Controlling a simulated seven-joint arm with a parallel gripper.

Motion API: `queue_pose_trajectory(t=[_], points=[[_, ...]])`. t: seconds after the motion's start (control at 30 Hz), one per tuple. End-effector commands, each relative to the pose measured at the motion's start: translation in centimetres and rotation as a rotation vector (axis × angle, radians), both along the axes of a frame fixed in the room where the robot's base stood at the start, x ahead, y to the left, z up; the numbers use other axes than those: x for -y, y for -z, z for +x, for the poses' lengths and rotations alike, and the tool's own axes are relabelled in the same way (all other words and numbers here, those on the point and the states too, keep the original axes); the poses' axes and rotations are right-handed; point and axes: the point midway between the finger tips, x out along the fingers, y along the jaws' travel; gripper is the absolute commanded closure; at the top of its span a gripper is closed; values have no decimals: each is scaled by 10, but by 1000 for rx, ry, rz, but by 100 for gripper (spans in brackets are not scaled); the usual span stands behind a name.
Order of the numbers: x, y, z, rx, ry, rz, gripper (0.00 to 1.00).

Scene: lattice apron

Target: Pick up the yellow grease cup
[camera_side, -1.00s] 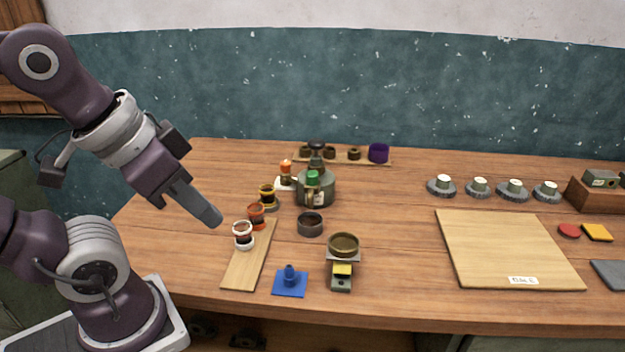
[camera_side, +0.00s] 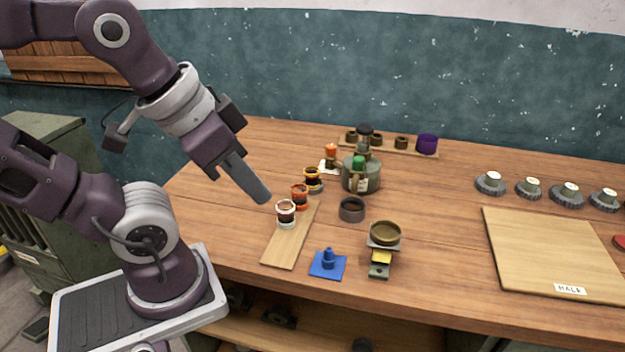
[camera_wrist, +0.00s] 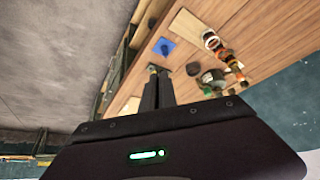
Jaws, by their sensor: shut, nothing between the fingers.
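The yellow grease cup (camera_side: 312,180) is small, dark-bodied with yellow bands. It stands upright at the far end of a short row, behind a red cup (camera_side: 300,197) and a white cup (camera_side: 286,213). In the wrist view the row shows at upper right, with the yellow cup (camera_wrist: 226,55) small and blurred. My gripper (camera_side: 263,195) is shut and empty. It hangs tilted in the air to the left of the row, apart from the cups. In the wrist view my gripper (camera_wrist: 157,76) points away from the row, which lies to its right.
A narrow wooden strip (camera_side: 286,247) lies under the near cups. A green pot (camera_side: 361,178), a dark ring (camera_side: 351,209) and an orange-topped item (camera_side: 331,153) stand close to the right. A blue stand (camera_side: 328,265) and a brass bowl (camera_side: 385,233) are nearer. A large board (camera_side: 550,250) lies right.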

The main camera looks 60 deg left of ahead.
Motion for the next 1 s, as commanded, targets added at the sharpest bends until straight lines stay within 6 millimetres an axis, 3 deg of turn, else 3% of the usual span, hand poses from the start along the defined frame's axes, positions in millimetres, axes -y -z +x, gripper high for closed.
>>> queue_pose_trajectory(t=[0.03,0.3,0.6,0.67,0.77,0.87,1.0], points=[[0,0,0,0,0,0,86],[0,0,0,0,0,0,37],[0,-3,0,2,0,0,37],[0,-14,1,5,0,0,37],[0,-48,2,9,0,0,37],[0,-55,21,-114,-197,-153,37],[-9,-64,65,-283,-543,-435,37]])
